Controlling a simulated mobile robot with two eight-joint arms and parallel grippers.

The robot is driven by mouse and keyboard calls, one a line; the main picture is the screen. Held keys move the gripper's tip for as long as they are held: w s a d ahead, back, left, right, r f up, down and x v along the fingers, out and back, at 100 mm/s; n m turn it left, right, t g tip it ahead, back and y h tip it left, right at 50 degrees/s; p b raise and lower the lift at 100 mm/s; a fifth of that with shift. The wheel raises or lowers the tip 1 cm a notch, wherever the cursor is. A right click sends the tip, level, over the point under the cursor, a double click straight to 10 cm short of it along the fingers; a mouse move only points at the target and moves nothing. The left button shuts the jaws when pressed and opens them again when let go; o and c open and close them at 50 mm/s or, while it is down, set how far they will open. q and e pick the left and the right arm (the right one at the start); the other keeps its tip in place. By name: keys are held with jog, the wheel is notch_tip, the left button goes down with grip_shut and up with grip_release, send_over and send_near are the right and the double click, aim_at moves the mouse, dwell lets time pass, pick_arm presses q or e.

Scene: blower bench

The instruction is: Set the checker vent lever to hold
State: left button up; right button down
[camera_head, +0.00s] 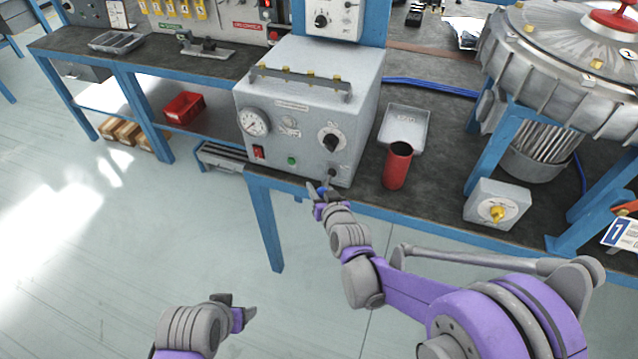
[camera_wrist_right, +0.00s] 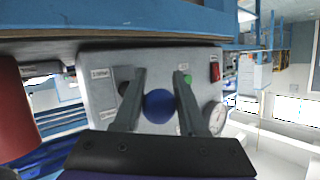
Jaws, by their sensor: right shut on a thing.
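The checker (camera_head: 275,106) is a grey box on the bench. Its front has a round gauge (camera_head: 254,122), a dark selector knob (camera_head: 331,139), a red switch (camera_head: 258,152) and a green button (camera_head: 291,160). The vent lever with its blue ball end (camera_head: 323,190) is low at the front's right. My right gripper (camera_head: 322,194) is shut on the lever. In the right wrist view the blue ball (camera_wrist_right: 159,106) sits between the two fingers (camera_wrist_right: 158,98). Small labels beside it are too small to read. My left gripper (camera_head: 240,307) is open and empty, low over the floor.
A red cup (camera_head: 398,165) stands right of the checker, before a grey tray (camera_head: 404,124). A small box with a yellow knob (camera_head: 497,211) and the large blower (camera_head: 565,60) on blue legs are farther right. The bench's blue front edge lies just below the right gripper.

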jog(key=shift+w+r+m+g+p, duration=0.2)
jog(key=shift+r+m+g+p, duration=0.6)
jog(key=shift+r+g+p, duration=0.6)
jog(key=shift+f+g+p, duration=0.2)
jog(key=shift+g+p, duration=0.1)
jog(key=shift+p, duration=0.05)
jog(key=shift+c, duration=2.4)
grip_release()
jog(key=shift+s+d, duration=0.1)
jog(key=shift+s, duration=0.05)
jog(key=v, duration=1)
jog(key=shift+s+d+p, duration=0.2)
jog(key=shift+d+p, duration=0.05)
jog(key=shift+p, duration=0.2)
jog(key=shift+r, duration=0.1)
